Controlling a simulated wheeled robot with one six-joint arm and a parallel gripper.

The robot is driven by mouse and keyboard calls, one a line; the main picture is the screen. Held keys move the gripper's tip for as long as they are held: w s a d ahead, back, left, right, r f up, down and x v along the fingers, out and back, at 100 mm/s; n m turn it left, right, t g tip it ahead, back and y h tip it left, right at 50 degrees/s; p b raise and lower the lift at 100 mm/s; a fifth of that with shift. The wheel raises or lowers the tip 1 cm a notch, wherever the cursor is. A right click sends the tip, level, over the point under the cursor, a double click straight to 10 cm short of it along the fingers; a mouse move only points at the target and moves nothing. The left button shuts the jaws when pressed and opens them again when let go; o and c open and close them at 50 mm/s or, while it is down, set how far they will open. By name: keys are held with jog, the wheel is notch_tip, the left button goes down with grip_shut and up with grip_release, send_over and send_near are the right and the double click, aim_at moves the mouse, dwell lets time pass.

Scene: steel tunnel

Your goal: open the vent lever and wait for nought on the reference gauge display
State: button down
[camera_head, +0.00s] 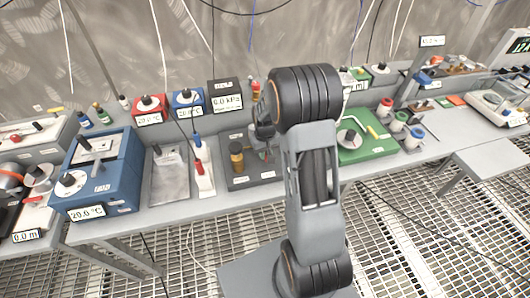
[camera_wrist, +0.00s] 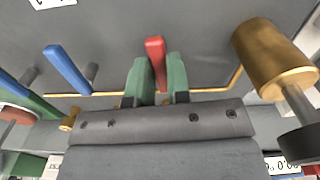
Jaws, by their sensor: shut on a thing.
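My gripper (camera_wrist: 158,80) is shut on a red lever (camera_wrist: 154,48) in the wrist view, with one green fingertip on each side of it. Whether this lever is open or closed I cannot tell, and no label on it is readable. A blue lever (camera_wrist: 68,68) stands to its left, apart from the fingers. In the head view, my arm and wrist hide most of the fingers and the held lever. The reference gauge display (camera_head: 228,102) is on a dark box behind and appears to read 0.0 kPa.
A brass cylinder (camera_wrist: 270,62) stands close to the right of my fingers; it also shows in the head view (camera_head: 237,156). A white stand (camera_head: 203,178) is to the left. A green unit (camera_head: 368,146) is to the right of my arm. The bench front edge is clear.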

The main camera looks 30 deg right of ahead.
jog(key=shift+a+m, duration=0.2)
jog(key=shift+m, duration=0.6)
jog(key=c, duration=1.1)
grip_release()
jog(key=shift+r, duration=0.1)
notch_tip(320, 180, up, 14)
jog(key=shift+f+b, duration=0.15)
jog(key=shift+b, duration=0.5)
